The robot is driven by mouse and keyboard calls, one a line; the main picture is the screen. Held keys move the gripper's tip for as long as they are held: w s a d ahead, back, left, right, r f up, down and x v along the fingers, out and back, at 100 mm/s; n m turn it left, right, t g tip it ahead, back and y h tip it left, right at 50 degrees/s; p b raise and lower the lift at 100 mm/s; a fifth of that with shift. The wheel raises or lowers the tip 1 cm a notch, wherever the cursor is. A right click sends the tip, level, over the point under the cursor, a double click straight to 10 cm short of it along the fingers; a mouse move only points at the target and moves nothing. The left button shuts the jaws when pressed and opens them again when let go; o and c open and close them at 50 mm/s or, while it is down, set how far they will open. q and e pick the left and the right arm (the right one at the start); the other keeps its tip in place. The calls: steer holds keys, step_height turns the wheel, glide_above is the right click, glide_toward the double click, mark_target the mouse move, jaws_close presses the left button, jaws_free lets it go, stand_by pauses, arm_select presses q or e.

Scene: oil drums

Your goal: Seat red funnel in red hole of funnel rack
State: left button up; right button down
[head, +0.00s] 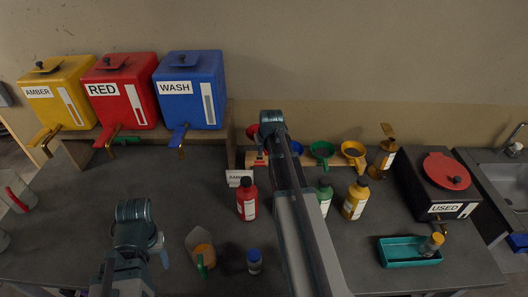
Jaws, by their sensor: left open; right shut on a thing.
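The red funnel (252,131) shows only in part at the left end of the wooden funnel rack (250,158), behind my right wrist. My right gripper (264,138) is shut on the red funnel; its fingers are mostly hidden by my arm. The red hole is hidden, so I cannot tell whether the funnel is in it or above it. A blue funnel (297,148), a green funnel (322,150) and an amber funnel (353,150) sit along the rack to the right. My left gripper (163,250) is open and empty over the front left of the bench.
Red (247,205), green (324,197) and amber (356,200) bottles stand in front of the rack. A jug (202,250) and blue-capped jar (254,262) stand near the front. Drums line the back left; a USED box (447,209) and teal tray (400,255) are right.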

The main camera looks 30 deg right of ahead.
arm_select(q)
steer(key=shift+f+b, duration=2.45)
arm_select(e)
steer(key=shift+f, duration=2.4)
arm_select(q)
steer(key=shift+f+b, duration=1.9)
steer(key=shift+b, duration=0.05)
arm_select(e)
steer(key=shift+f, duration=1.95)
steer(key=c, duration=0.7)
jaws_free()
steer(key=shift+c, duration=0.2)
arm_select(q)
steer(key=shift+r, duration=0.1)
arm_select(e)
steer(key=shift+r, duration=0.15)
arm_select(q)
step_height(320, 180, up, 13)
steer(key=p, duration=1.2)
steer(key=shift+f+p, duration=0.2)
steer(key=shift+p, duration=0.2)
arm_select(e)
steer(key=v, duration=1.3)
steer(key=shift+s+r, duration=0.15)
steer(key=shift+r, duration=0.05)
